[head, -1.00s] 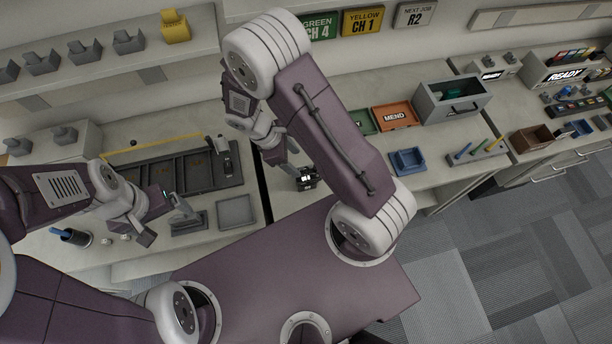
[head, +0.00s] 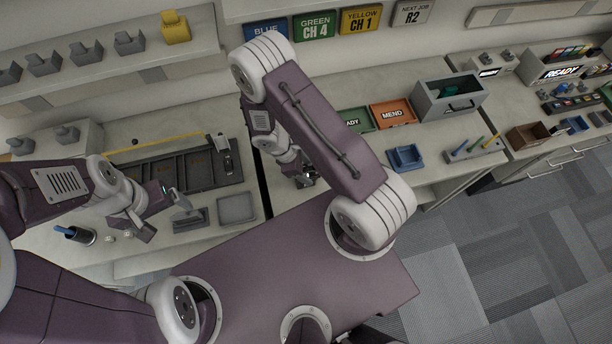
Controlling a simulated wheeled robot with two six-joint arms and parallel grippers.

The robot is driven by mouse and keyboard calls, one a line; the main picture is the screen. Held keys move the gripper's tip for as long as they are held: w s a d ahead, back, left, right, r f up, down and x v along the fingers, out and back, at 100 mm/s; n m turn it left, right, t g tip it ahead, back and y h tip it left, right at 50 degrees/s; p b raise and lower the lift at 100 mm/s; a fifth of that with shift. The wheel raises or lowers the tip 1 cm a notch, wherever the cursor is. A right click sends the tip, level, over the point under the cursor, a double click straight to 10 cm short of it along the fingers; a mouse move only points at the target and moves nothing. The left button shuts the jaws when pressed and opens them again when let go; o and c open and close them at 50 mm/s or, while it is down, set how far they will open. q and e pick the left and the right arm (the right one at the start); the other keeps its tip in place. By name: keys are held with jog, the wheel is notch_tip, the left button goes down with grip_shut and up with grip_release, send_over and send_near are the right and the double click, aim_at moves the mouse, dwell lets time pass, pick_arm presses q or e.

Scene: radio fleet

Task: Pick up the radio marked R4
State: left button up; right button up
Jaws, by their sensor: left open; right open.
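No R4 mark is readable in the head view. A small dark device (head: 229,166), possibly a radio, lies at the right end of the long dark compartment tray (head: 165,177). My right gripper (head: 306,180) is open, low over the counter right of the dark gap. A small black object with pale marks showed there earlier; now the gripper mostly hides it, and I cannot tell whether they touch. My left gripper (head: 165,214) is open and empty above the counter, in front of the tray and left of a small grey stand (head: 190,219).
A grey square tray (head: 236,208) lies near the counter's front edge. A dark cup (head: 80,236) with a blue item stands left. Right are the MEND tray (head: 393,113), blue tray (head: 405,157) and grey open box (head: 448,98).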

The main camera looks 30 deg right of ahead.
grip_shut()
dwell(1.3)
